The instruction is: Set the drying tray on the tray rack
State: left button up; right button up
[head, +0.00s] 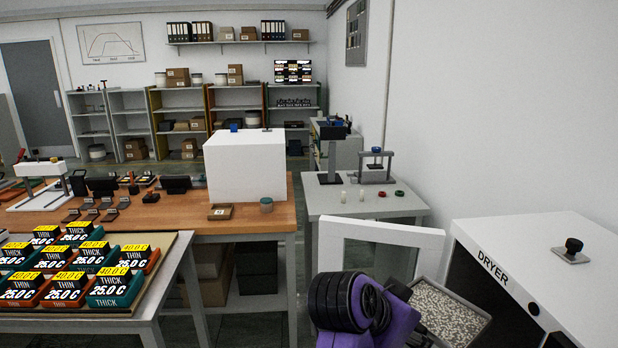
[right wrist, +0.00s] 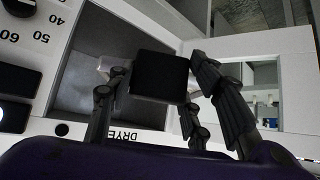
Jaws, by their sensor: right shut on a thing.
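The drying tray (head: 452,312) is a shallow dark-rimmed tray of pale granules at the lower right of the head view, beside the dryer's front opening. My right gripper (head: 398,318), with its purple body, is at the tray's near left side. In the right wrist view, its dark fingers (right wrist: 160,95) are shut around a black block (right wrist: 160,72), which looks like the tray's handle. My gripper's body hides part of the tray in the head view. I cannot make out the tray rack. My left gripper is not in view.
The white dryer (head: 540,262) stands at the right, its windowed door (head: 384,232) open to the left of the tray. A grey table (head: 330,205) with small samples and presses is behind the door. Wooden (head: 175,212) and display tables fill the left.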

jog(key=a, duration=0.2)
jog(key=m+g+h, duration=0.1)
jog(key=m+g, duration=0.1)
send_near(455, 319)
jog(key=f, duration=0.1)
jog(key=w+f, duration=0.1)
jog(key=d+f, duration=0.1)
jog(key=shift+w+f, duration=0.15)
jog(key=shift+f, duration=0.25)
jog(key=d+f+m, duration=0.1)
jog(key=d, duration=0.1)
jog(key=d+f+g, duration=0.1)
jog(key=d, duration=0.1)
jog(key=w+d+f+m, duration=0.1)
jog(key=d+f, duration=0.1)
jog(key=shift+w+m+g, duration=0.1)
jog(key=shift+m+g, duration=0.2)
jog(key=shift+g, duration=0.1)
jog(key=shift+d+f+m+h, duration=0.2)
jog(key=shift+f+m+h, duration=0.1)
jog(key=shift+r, duration=0.1)
notch_tip(455, 319, down, 10)
jog(key=shift+r, duration=0.2)
jog(key=shift+a+f, duration=0.1)
